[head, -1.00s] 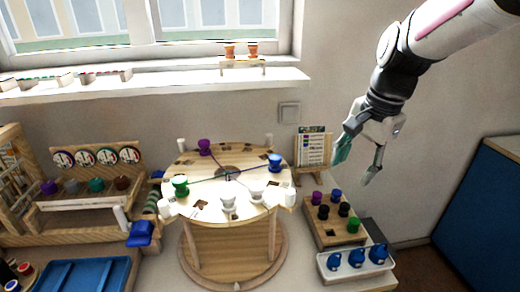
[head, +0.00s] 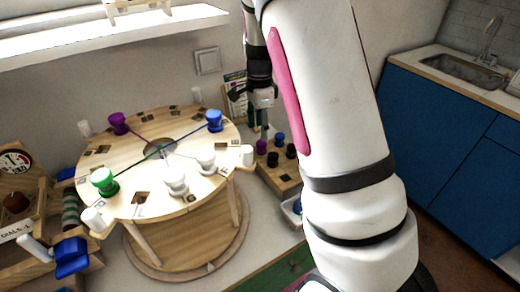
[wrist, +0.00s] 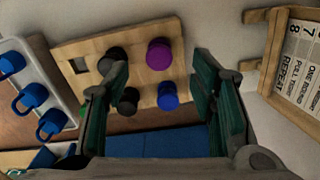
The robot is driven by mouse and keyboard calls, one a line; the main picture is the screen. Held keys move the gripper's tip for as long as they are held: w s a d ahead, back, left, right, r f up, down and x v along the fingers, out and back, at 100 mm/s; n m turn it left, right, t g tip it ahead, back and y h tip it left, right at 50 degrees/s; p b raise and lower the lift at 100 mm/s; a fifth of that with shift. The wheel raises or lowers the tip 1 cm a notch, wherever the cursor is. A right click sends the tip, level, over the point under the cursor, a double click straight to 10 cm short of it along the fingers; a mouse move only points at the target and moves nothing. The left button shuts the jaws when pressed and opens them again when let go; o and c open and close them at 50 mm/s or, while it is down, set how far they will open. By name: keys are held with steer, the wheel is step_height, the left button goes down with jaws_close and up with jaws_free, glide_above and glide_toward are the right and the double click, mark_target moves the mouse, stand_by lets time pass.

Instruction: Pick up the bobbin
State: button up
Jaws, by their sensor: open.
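Several bobbins stand on a wooden peg board (wrist: 85,48) to the right of the round table. In the wrist view I see a purple bobbin (wrist: 159,54), a blue bobbin (wrist: 167,95) and two black bobbins, one (wrist: 127,100) partly behind my left finger. My gripper (wrist: 160,78) is open and empty. Its green-padded fingers frame the purple and blue bobbins, without visible contact. In the head view my gripper (head: 264,118) hangs over the far side of the board, where the purple bobbin (head: 261,147) and blue bobbin (head: 279,137) show; my arm hides the board's right part.
The round table (head: 150,200) carries purple, blue, green and white bobbins. A white tray (wrist: 38,75) with blue cups stands beside the board. A printed card on a wooden stand (wrist: 262,78) is close on the other side. A wall rises behind.

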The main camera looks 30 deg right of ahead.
mark_target(261, 143)
steer(key=shift+s+d+f, duration=0.1)
steer(key=shift+d+f, duration=0.05)
steer(key=shift+f, duration=1.6)
steer(key=shift+d+f, duration=0.15)
steer(key=shift+f, duration=1.6)
jaws_close()
